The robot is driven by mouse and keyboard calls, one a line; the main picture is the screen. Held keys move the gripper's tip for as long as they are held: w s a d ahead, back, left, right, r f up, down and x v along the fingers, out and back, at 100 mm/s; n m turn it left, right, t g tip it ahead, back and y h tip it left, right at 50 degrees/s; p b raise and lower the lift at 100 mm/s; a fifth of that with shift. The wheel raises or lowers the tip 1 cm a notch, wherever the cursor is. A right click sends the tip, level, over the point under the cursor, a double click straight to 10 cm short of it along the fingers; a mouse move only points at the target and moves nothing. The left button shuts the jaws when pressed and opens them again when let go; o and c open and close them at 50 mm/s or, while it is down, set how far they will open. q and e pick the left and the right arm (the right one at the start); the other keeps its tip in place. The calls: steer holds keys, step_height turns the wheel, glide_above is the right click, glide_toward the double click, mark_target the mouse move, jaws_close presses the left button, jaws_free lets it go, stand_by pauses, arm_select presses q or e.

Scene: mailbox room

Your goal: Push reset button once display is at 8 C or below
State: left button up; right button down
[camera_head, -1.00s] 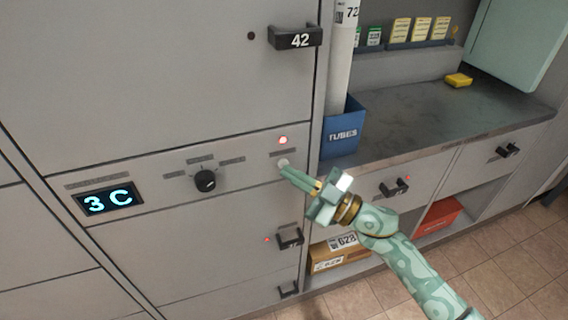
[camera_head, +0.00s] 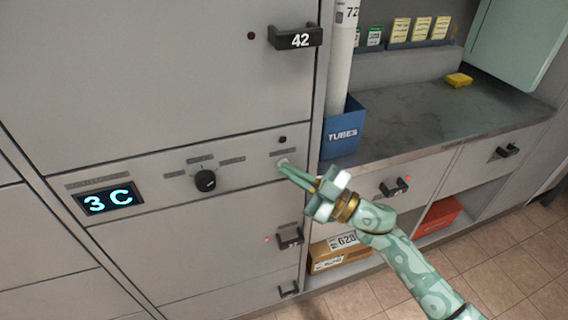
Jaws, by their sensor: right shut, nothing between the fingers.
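The display (camera_head: 109,199) on the grey locker panel reads 3 C in blue digits. The reset button (camera_head: 282,162) is a small pale round button at the right end of the panel, partly covered by my right gripper (camera_head: 284,167). The right gripper is shut and empty, its fingertips at the button and seemingly touching it. The indicator lamp (camera_head: 283,139) above the button is dark. A black knob (camera_head: 205,180) sits between the display and the button. My left gripper is not in view.
A blue bin (camera_head: 342,130) marked TUBES holds a white tube beside the panel. A counter (camera_head: 430,110) with drawers stands at the right. Black handles (camera_head: 290,237) stick out below the button, and the handle marked 42 (camera_head: 297,38) above.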

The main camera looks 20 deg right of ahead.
arm_select(q)
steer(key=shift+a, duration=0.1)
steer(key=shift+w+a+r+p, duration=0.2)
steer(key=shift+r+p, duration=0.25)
steer(key=shift+p, duration=0.05)
arm_select(e)
steer(key=shift+s, duration=0.8)
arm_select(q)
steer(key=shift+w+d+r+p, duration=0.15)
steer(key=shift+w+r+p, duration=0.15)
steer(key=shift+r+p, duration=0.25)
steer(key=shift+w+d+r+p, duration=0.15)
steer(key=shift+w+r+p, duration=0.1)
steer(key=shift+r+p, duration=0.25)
arm_select(e)
steer(key=s, duration=0.5)
steer(key=shift+d, duration=0.15)
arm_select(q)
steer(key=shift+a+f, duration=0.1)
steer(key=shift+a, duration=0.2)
